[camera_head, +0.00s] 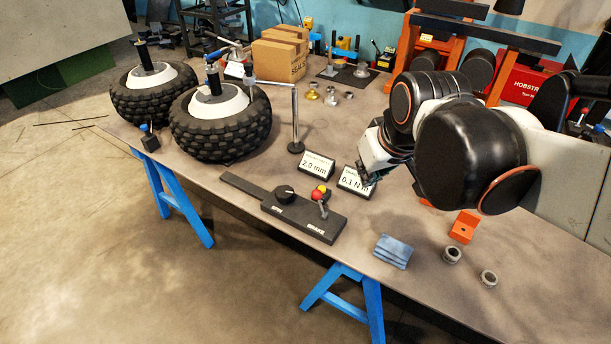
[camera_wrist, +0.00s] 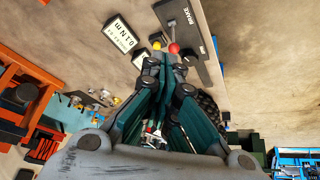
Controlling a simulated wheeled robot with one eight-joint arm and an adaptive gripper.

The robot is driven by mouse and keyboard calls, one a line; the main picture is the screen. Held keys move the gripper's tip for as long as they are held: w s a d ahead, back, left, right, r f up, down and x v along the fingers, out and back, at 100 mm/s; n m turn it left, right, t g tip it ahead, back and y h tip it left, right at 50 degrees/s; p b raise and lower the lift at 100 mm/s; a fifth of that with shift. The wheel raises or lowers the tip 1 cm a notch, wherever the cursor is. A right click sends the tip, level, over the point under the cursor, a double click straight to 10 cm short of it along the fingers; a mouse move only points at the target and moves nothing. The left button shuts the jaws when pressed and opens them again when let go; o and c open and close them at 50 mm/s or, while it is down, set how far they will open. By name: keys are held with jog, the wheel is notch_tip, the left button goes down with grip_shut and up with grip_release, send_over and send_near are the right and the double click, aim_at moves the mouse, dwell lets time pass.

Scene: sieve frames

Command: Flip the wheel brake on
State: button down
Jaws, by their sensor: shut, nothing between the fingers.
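The black control box (camera_head: 320,222) lies near the bench's front edge, with a round black knob on its left half and a BRAKE label at its right end. In the wrist view, the box (camera_wrist: 199,46) is at the top, with the red ball (camera_wrist: 174,47) just beyond my fingertips. My gripper (camera_head: 366,179) is shut and empty, to the right of the box and apart from it. In the wrist view, its teal fingers (camera_wrist: 165,66) point toward the lever.
Two small display signs (camera_head: 317,163) reading 2.0 mm and 0.1 Nm stand between the box and my gripper. A thin post (camera_head: 295,120) rises beside the nearer wheel. Blue pads (camera_head: 392,250), an orange block (camera_head: 463,227) and two metal rings lie right. Cardboard boxes (camera_head: 279,58) stand behind.

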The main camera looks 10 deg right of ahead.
jog(key=w+a+f+n+g+p, duration=0.1)
jog(key=w+a+f+n, duration=0.1)
jog(key=w, duration=0.4)
jog(key=w+a+f+n+g, duration=0.1)
jog(key=w+a+f+n, duration=0.1)
jog(key=w+a+f, duration=0.3)
jog(key=w+a+f+n+g+p, duration=0.1)
jog(key=w+a+f, duration=0.3)
jog(key=w, duration=0.5)
jog(key=shift+w+a+f+n+g+y+p, duration=0.15)
jog(key=shift+a+f+n+g+y+p, duration=0.15)
jog(key=shift+f+n+g+p, duration=0.1)
jog(key=b, duration=0.5)
send_over(320, 204)
jog(key=w+a, duration=0.4)
jog(key=shift+f, duration=4.5)
jog(key=shift+d, duration=0.2)
jog(key=shift+d, duration=0.1)
jog(key=shift+s+d+r, duration=0.2)
